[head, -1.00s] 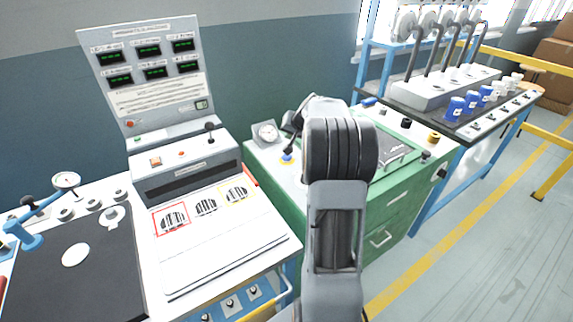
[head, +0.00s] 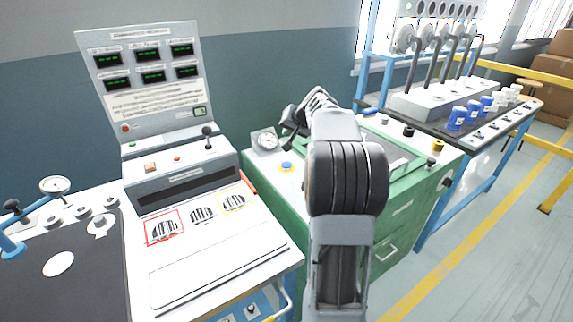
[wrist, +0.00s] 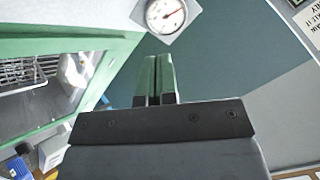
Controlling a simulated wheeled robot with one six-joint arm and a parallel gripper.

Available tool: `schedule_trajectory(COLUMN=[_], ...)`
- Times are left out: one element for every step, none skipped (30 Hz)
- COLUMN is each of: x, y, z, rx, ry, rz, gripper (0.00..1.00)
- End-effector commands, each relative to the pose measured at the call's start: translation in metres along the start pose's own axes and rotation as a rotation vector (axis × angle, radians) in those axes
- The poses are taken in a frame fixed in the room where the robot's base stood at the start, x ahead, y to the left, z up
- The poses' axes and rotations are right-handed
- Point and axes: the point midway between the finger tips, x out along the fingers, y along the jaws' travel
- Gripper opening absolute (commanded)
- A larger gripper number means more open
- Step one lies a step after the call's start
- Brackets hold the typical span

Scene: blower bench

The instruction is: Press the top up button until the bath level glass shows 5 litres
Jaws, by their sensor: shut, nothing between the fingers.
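A round blue button (head: 287,167) sits on the white top of the green bath bench (head: 268,200), just in front of a round dial gauge (head: 264,141). I cannot read any label on it. My gripper (head: 289,142) is above and behind the button in the head view, apart from it in the picture. In the wrist view my gripper (wrist: 154,80) has its two fingers together and empty, with the gauge (wrist: 166,16) beyond them. The button does not show there. The bath (wrist: 40,85) with a wire rack is at left. I cannot make out the level glass or its reading.
A control console (head: 190,195) with several green displays stands left of the bath bench. A dark-topped bench (head: 470,125) with blue and white cups stands at right. My arm covers part of the bath in the head view. Open floor (head: 480,260) lies at lower right.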

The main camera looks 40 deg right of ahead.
Motion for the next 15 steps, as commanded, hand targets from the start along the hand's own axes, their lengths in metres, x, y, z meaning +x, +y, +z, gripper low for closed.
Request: schedule_trajectory(x=[0.002,0.004,0.005,0.007,0.008,0.011,0.013,0.015,0.018,0.02,0.022,0.026,0.029,0.031,0.035], y=[0.002,0.003,0.004,0.005,0.006,0.008,0.009,0.011,0.013,0.015,0.017,0.019,0.021,0.023,0.025], z=[0.002,0.003,0.004,0.005,0.006,0.008,0.009,0.011,0.013,0.015,0.017,0.019,0.021,0.023,0.026], rx=[0.0,0.0,0.0,0.0,0.0,0.0,0.0,0.0,0.0,0.0,0.0,0.0,0.0,0.0,0.001], ry=[0.0,-0.001,0.0,-0.001,-0.001,-0.001,-0.001,-0.001,-0.001,-0.002,-0.002,-0.002,-0.002,-0.002,-0.002], rz=[0.0,0.0,0.0,0.0,0.0,0.001,0.001,0.001,0.001,0.001,0.001,0.001,0.001,0.001,0.001], gripper=[0.0,0.0,0.0,0.0,0.0,0.0,0.0,0.0,0.0,0.0,0.0,0.0,0.0,0.0,0.0])
